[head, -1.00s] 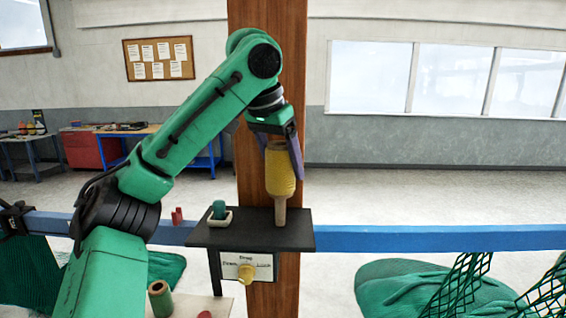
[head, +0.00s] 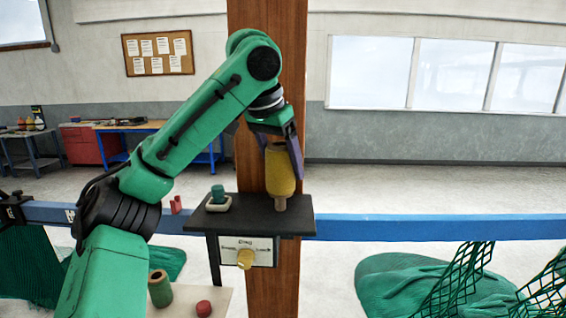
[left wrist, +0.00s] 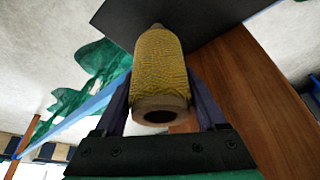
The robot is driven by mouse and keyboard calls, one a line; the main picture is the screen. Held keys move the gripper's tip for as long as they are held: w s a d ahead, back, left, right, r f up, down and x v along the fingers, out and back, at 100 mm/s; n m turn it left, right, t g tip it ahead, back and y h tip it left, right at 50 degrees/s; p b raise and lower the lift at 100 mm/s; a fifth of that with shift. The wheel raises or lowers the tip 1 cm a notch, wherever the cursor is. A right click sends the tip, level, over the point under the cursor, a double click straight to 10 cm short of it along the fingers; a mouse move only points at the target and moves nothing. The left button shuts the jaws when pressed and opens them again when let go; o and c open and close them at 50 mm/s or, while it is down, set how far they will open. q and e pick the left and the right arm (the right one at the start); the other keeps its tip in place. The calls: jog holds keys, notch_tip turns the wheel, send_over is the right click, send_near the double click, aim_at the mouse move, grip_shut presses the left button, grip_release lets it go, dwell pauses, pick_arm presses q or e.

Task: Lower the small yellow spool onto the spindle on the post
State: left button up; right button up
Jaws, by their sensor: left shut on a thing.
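The small yellow spool (head: 280,172) is upright between the fingers of my left gripper (head: 283,160), which is shut on it. It is over the dark shelf (head: 235,220) on the wooden post (head: 265,285). A short pale wooden piece of the spindle (head: 280,204) shows between the spool and the shelf. I cannot tell how far the spindle reaches into the spool. In the left wrist view the yellow spool (left wrist: 160,65) shows its open brown end towards me, with a finger on each side and its far end close to the shelf (left wrist: 190,15). My right gripper is out of view.
A blue rail (head: 430,227) crosses behind. A green spool (head: 160,290) and a red piece (head: 203,308) are at lower left. Green nets (head: 400,285) lie right.

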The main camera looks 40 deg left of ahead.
aim_at(283, 177)
pick_arm(q)
jog(key=shift+f+b, duration=1.2)
jog(key=shift+f, duration=0.45)
jog(key=o, duration=1.4)
jog(key=shift+r, duration=0.15)
jog(key=p+v, duration=0.8)
jog(key=v, duration=0.5)
jog(key=shift+r, duration=0.3)
jog(key=shift+s+r, duration=0.3)
jog(key=shift+r, duration=0.05)
